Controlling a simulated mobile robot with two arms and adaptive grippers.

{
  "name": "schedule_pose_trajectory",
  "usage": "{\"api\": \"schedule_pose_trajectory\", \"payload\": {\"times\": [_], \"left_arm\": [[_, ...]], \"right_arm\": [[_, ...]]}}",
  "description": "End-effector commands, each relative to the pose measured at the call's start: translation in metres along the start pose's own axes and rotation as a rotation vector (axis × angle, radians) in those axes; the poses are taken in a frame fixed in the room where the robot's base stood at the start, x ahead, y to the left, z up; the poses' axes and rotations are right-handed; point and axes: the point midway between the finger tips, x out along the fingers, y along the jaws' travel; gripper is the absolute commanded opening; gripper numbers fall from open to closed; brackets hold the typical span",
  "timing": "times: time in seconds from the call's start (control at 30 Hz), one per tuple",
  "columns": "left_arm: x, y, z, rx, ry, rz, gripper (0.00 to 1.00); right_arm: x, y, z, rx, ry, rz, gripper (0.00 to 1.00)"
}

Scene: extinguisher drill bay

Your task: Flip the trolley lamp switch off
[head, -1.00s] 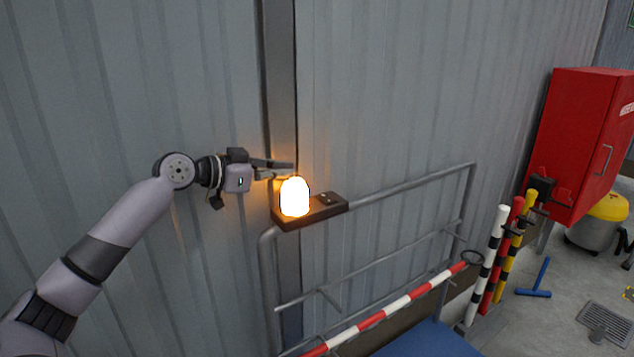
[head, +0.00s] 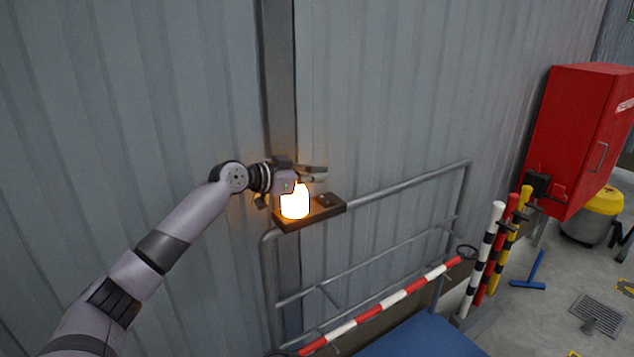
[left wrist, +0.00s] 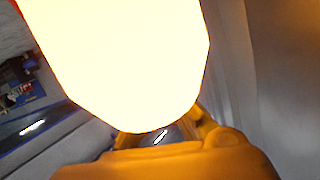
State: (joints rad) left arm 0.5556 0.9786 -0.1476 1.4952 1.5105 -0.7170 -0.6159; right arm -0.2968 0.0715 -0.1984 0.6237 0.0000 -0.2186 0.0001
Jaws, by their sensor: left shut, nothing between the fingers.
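The trolley lamp (head: 295,206) glows bright yellow-white on a dark mounting box at the left end of the trolley's top rail. The small switch (head: 324,201) sits on the box to the right of the lamp; its position is too small to tell. My left gripper (head: 325,174) is shut and empty, above the box and partly in front of the lamp's top. In the left wrist view the glowing lamp (left wrist: 130,60) fills the upper middle and hides most of the fingers; the switch does not show there. My right gripper is not in view.
The grey trolley rail (head: 410,183) stands close to the corrugated wall (head: 400,90). A red-and-white bar (head: 385,303) crosses above the blue trolley deck (head: 425,338). Striped posts (head: 495,250) and a red cabinet (head: 575,140) stand at the right. The space above the rail is clear.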

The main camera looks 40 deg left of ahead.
Motion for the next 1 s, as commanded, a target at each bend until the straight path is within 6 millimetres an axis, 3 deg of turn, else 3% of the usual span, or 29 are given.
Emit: {"api": "schedule_pose_trajectory", "payload": {"times": [0.3, 0.73, 0.97, 1.0], "left_arm": [[0.011, 0.000, 0.035, -0.002, -0.002, 0.000, 0.00], [0.012, 0.000, 0.040, -0.001, 0.000, 0.000, 0.00], [0.016, -0.003, 0.053, -0.107, 0.004, 0.025, 0.00], [0.014, -0.004, 0.049, -0.119, 0.002, 0.028, 0.00]], "right_arm": [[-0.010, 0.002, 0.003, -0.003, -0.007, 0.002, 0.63], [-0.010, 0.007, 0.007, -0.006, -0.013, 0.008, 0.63], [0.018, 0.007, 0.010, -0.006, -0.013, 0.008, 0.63], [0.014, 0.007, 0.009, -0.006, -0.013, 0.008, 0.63]]}}
